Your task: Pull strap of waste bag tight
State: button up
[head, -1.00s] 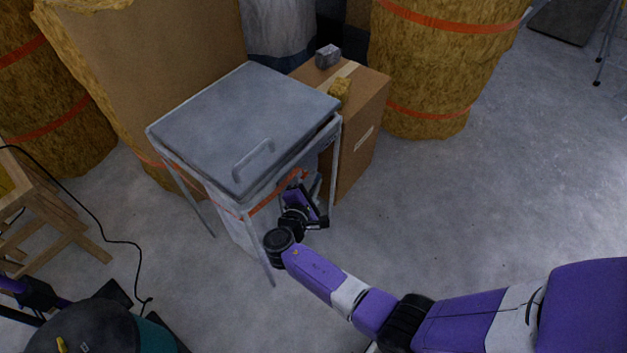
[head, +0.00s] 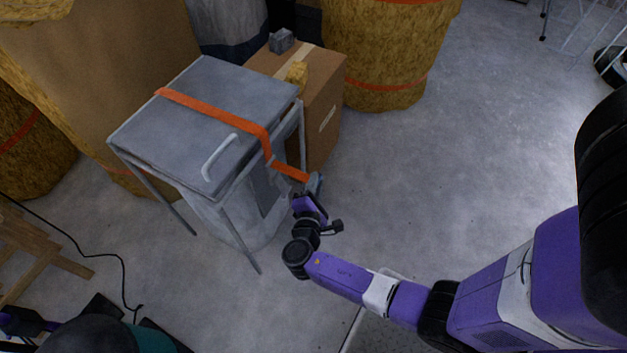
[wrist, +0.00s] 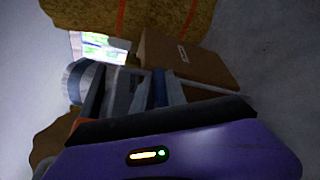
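The orange strap (head: 215,110) lies across the grey lid (head: 180,130) of a metal bag stand. It bends over the lid's right edge and runs out in a straight line to my gripper (head: 313,186). My gripper is right of the stand, low, and appears shut on the strap's end; the fingertips are small in the head view. The pale waste bag (head: 235,222) hangs under the lid between the stand's legs.
A cardboard box (head: 318,110) stands behind the stand, with a grey block (head: 281,41) on top. Large strapped straw-coloured bales (head: 390,50) stand behind. A wooden trestle (head: 40,245) and a black cable are at left.

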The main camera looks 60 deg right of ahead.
jog(key=o, duration=0.3)
jog(key=shift+s+f, duration=0.2)
jog(key=shift+s, duration=0.1)
jog(key=shift+o, duration=0.7)
jog(key=shift+w+r, duration=0.1)
jog(key=v, duration=0.7)
jog(key=shift+a, duration=0.35)
jog(key=shift+r, duration=0.1)
